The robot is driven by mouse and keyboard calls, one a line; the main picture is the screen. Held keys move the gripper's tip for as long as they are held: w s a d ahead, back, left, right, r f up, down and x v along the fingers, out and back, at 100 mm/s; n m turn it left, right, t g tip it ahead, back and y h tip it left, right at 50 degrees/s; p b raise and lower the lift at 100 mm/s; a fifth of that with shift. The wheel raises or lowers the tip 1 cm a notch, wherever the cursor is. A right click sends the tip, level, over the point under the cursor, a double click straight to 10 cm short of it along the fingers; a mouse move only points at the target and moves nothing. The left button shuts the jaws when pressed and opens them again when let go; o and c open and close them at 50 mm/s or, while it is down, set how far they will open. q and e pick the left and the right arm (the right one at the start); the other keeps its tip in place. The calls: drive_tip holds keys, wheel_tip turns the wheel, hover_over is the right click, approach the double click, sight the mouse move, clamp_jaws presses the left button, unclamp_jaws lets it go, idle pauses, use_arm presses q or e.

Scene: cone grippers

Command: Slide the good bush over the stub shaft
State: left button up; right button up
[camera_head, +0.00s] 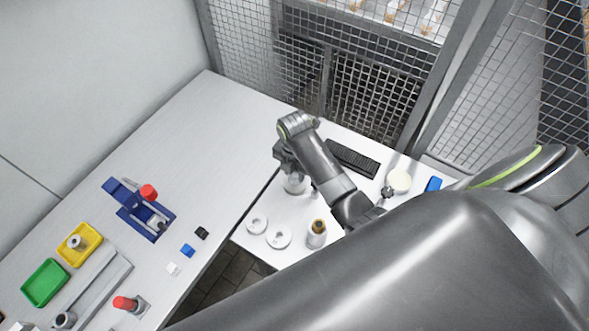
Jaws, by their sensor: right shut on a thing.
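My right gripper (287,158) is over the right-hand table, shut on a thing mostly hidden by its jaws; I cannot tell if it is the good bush. A pale round piece (295,184) stands directly beneath it; whether they touch is unclear. A pale cylinder with a brass-coloured top (317,234) stands nearer; I cannot tell which piece is the stub shaft. A grey ring-like part (75,242) sits in the yellow tray (89,233) at left. Another grey hollow part (65,320) lies by a grey rail. My left gripper is out of view.
Two white discs (279,237) lie on the right table. A blue fixture with a red knob (123,191), a green tray (44,283) and a red-topped post (126,303) occupy the left table. A gap separates the tables. Mesh fencing (375,100) stands behind. My right arm hides the lower right.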

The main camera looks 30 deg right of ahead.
drive_tip(key=shift+f+b, duration=0.4)
drive_tip(key=shift+f, duration=0.55)
drive_tip(key=o, duration=1.1)
